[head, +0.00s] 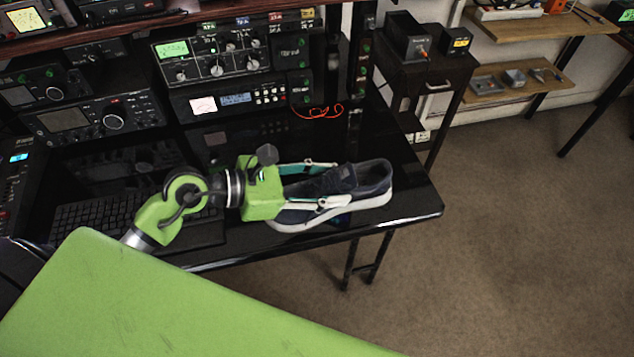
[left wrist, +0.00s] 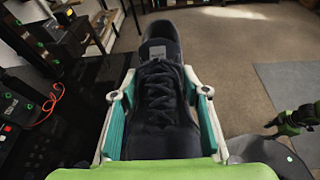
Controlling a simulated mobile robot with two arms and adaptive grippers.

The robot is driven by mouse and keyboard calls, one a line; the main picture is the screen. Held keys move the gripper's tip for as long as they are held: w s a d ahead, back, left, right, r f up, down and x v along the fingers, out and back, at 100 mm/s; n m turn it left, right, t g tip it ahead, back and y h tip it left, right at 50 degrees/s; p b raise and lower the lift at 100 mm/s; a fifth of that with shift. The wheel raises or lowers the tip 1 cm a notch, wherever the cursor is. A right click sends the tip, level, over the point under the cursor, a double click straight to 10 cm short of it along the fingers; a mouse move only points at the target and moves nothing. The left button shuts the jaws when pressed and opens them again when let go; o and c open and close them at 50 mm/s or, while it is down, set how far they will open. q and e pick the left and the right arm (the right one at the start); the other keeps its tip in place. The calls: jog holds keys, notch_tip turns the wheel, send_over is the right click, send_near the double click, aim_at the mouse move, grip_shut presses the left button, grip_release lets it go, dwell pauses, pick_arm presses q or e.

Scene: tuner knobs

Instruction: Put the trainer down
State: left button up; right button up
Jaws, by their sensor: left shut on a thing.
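The trainer (head: 372,178) is dark navy with a pale sole, at the front right of the glossy black desk (head: 415,205). My left gripper (head: 325,184) is shut on it, one finger along each side. In the left wrist view the trainer (left wrist: 160,90) lies lengthwise between the teal finger pads of my left gripper (left wrist: 160,108), laces up. Its sole is close to the desk top near the front edge; I cannot tell whether it touches. Part of the trainer is hidden behind the gripper body. My right gripper is not clearly visible in the head view.
Radio sets (head: 220,60) line the back of the desk, with an orange cable (head: 318,111) in front. A keyboard (head: 85,215) lies at left under my arm. A small dark cabinet (head: 430,75) stands beyond the desk's right end. The desk's right corner is clear.

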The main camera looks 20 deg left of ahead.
pick_arm(q)
jog(key=w+a+f, duration=0.1)
jog(key=w+f, duration=0.1)
jog(key=w+a+f, duration=0.2)
jog(key=f, duration=0.1)
jog(key=w+a+f, duration=0.2)
jog(key=shift+w+a+f, duration=0.15)
jog(key=shift+w+a, duration=0.05)
jog(key=shift+w, duration=0.1)
notch_tip(320, 180, down, 3)
jog(key=shift+f, duration=0.2)
jog(key=o, duration=1.6)
pick_arm(e)
jog(key=shift+w+a+r, duration=0.1)
jog(key=shift+w+a, duration=0.4)
jog(key=shift+w, duration=0.15)
pick_arm(q)
jog(key=shift+a, duration=0.1)
pick_arm(e)
jog(key=shift+r, duration=0.15)
